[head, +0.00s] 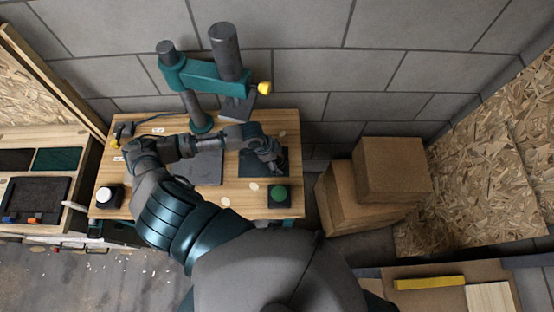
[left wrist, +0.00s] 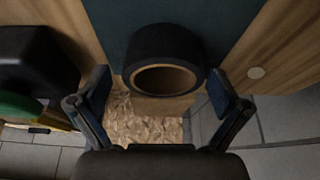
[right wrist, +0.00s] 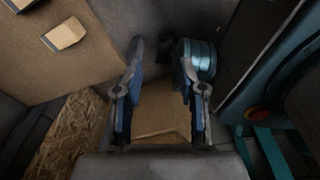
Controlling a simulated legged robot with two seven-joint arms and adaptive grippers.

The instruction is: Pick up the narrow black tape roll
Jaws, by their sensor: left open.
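The black tape roll (left wrist: 166,44) with a tan cardboard core shows in the left wrist view, on a dark teal mat (left wrist: 118,18) near the table edge. My left gripper (left wrist: 160,90) is open, its two fingers apart on either side of the near end of the roll. In the head view my left gripper (head: 272,156) hangs over the dark mat on the wooden table and hides most of the roll. My right gripper (right wrist: 160,85) shows in the right wrist view with its fingers apart and nothing between them.
A green button on a black base (head: 279,197) stands on the wooden table (head: 240,207), in front of the mat. A teal press (head: 205,75) stands behind. Cardboard boxes (head: 392,168) are stacked right of the table. A white button (head: 108,196) is at the left.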

